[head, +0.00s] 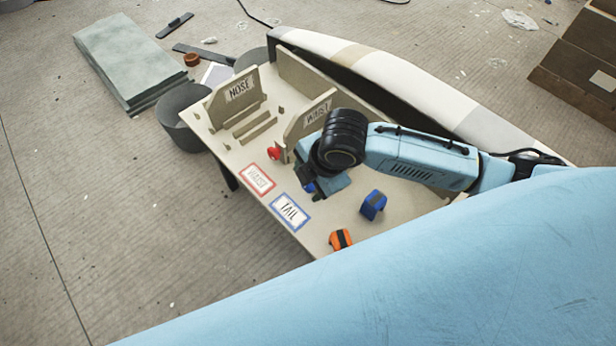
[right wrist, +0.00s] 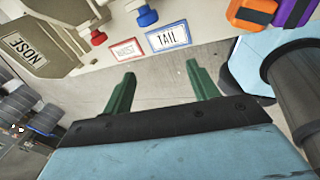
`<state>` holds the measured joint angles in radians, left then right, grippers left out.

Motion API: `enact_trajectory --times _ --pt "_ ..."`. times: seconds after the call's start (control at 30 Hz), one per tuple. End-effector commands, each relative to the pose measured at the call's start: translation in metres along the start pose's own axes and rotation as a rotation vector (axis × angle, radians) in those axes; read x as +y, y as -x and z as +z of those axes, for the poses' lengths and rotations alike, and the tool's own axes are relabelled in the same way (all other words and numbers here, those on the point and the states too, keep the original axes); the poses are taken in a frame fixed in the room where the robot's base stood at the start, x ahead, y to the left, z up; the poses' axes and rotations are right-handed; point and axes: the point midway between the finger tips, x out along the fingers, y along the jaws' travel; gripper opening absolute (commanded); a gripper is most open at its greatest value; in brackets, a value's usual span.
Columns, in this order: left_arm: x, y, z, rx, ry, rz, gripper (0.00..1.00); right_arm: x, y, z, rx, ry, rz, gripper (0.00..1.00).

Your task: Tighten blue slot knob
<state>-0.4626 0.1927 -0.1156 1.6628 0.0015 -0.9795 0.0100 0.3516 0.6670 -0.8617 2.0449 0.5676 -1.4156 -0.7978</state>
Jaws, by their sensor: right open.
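The blue slot knob (right wrist: 146,15) sits on the pale board's edge, beside the red knob (right wrist: 97,37) and above the "TAIL" label (right wrist: 167,36) in the right wrist view. In the head view a bit of the blue knob (head: 309,187) shows beside my right wrist, mostly covered. My right gripper (right wrist: 160,82) is open, its two green fingers apart with nothing between them. The fingers point toward the labels, short of the blue knob in the picture. In the head view my right arm hides its fingers. My left gripper is not in view.
The board (head: 260,215) carries upright "NOSE" (head: 238,92) and "WAIST" (head: 316,112) plates, a blue clamp (head: 373,204) and an orange clamp (head: 340,238). A long pale mould (head: 400,80) runs behind. Stacked sheets (head: 128,60) and a grey bucket (head: 185,118) stand left.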

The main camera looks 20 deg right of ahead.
Motion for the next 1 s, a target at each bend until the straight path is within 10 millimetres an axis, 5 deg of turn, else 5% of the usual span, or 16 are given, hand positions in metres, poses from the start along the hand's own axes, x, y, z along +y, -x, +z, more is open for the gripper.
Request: enact_trajectory --times 0.13,0.37,1.0 --pt "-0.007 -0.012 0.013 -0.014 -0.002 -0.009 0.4 0.013 0.009 0.026 -0.052 0.125 -0.028 0.59" --pt "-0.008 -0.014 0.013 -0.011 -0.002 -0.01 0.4 0.015 0.002 0.035 -0.067 0.168 -0.045 0.59" --pt "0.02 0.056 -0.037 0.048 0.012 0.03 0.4 0.011 -0.077 0.04 -0.065 0.165 -0.044 0.59"
